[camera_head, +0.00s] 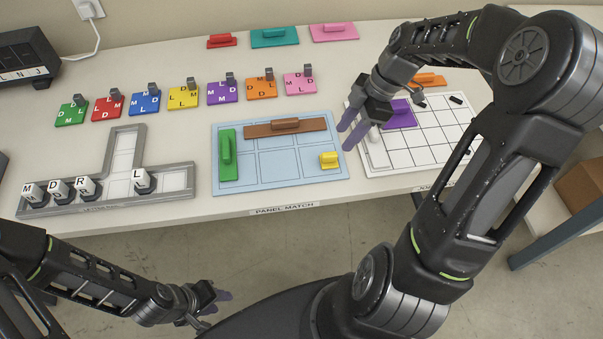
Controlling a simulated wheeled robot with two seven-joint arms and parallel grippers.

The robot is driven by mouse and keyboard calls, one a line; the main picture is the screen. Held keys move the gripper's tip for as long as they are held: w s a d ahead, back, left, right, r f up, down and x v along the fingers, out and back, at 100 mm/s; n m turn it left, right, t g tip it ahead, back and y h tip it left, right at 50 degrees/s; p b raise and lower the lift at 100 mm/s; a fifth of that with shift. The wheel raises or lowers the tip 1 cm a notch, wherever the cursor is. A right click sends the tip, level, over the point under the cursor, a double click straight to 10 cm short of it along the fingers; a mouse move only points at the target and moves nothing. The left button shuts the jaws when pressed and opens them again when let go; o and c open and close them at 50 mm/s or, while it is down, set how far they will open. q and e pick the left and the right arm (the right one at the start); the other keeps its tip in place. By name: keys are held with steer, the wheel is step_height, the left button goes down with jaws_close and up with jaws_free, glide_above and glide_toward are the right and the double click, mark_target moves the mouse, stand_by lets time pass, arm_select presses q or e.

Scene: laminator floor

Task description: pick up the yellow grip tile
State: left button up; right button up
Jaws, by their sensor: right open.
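A small yellow grip tile (329,160) lies at the lower right of the light blue panel board (285,175), with a raised yellow grip on top. My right gripper (350,128) is open and empty, pointing down above the board's right edge. It is just up and right of the yellow tile and apart from it. My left gripper (216,302) hangs low in front of the table, far from the tile, and its jaw opening is unclear.
A green piece (227,155) and a brown piece (285,127) lie on the blue board. A white grid board (415,155) with a purple piece (398,114) lies to the right, partly behind my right arm. Lettered tiles, including a yellow one (183,98), stand behind. A grey tray (62,208) is left.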

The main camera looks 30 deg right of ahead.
mark_target(331, 154)
steer(key=x, duration=0.2)
steer(key=shift+w+f, duration=0.3)
steer(key=shift+f, duration=0.1)
steer(key=shift+a, duration=0.1)
stand_by(0.3)
steer(key=shift+a+f+p, duration=0.15)
steer(key=shift+f+p, duration=0.15)
steer(key=shift+p, duration=0.15)
steer(key=p+x, duration=0.1)
steer(key=x, duration=0.2)
steer(key=shift+s+a+f, duration=0.1)
steer(key=shift+a+f, duration=0.05)
steer(key=shift+f, duration=0.1)
steer(key=shift+a+f, duration=0.1)
steer(key=shift+f, duration=0.3)
